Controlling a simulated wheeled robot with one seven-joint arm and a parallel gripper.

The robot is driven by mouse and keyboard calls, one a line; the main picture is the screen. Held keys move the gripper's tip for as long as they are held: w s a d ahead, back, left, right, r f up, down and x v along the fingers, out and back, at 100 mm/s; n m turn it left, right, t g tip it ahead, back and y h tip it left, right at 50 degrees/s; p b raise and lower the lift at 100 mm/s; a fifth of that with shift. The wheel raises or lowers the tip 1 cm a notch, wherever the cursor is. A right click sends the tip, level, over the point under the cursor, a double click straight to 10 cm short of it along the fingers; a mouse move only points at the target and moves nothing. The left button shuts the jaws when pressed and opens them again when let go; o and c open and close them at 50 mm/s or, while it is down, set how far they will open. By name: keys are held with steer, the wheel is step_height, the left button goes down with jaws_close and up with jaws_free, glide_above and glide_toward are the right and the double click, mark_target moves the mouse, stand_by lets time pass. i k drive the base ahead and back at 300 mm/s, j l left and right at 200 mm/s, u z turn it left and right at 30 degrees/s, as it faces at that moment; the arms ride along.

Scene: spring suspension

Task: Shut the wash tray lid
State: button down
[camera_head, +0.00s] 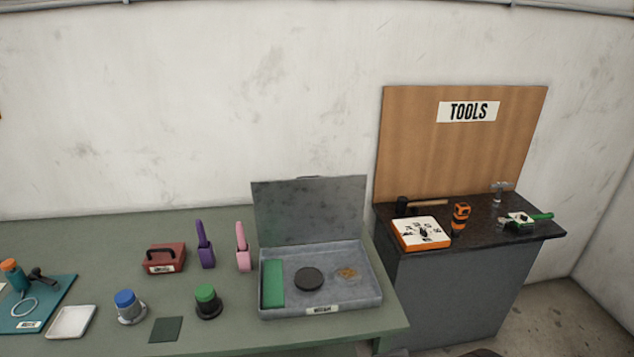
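The grey metal wash tray (350,302) sits near the right end of the green workbench, with a small white label on its front wall. Its lid (310,208) stands open and upright along the tray's back edge. Inside the tray are a green block (273,284) at the left, a dark round disc (309,279) in the middle and a small brown patch (346,272) at the right. My gripper is not in view.
A purple tool (205,245) and a pink tool (242,247) stand left of the tray. A green-capped pot (207,301), a blue-capped pot (129,306) and a red toolbox (165,258) are farther left. A grey cabinet (455,290) with tools stands at the right.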

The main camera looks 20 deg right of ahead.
mark_target(314, 208)
steer(key=l+u, duration=0.2)
steer(key=l, duration=0.2)
steer(key=k+l+u, duration=0.15)
steer(key=l, duration=0.2)
steer(key=k+l+u, duration=0.2)
steer(key=l, duration=0.2)
steer(key=l+u, duration=0.15)
steer(key=l, duration=0.2)
steer(key=k+l+u, duration=0.2)
steer(key=l, duration=0.15)
steer(key=l+u, duration=0.25)
steer(key=l, duration=0.3)
steer(key=l+u, duration=0.3)
steer(key=l, duration=0.2)
steer(key=k+l+u, duration=0.25)
steer(key=l, duration=0.25)
steer(key=i+l+u, duration=0.4)
steer(key=l, duration=0.25)
steer(key=l+u, duration=0.2)
steer(key=l, duration=0.15)
steer(key=i+l+u, duration=0.2)
steer(key=l, duration=0.15)
steer(key=k, duration=0.1)
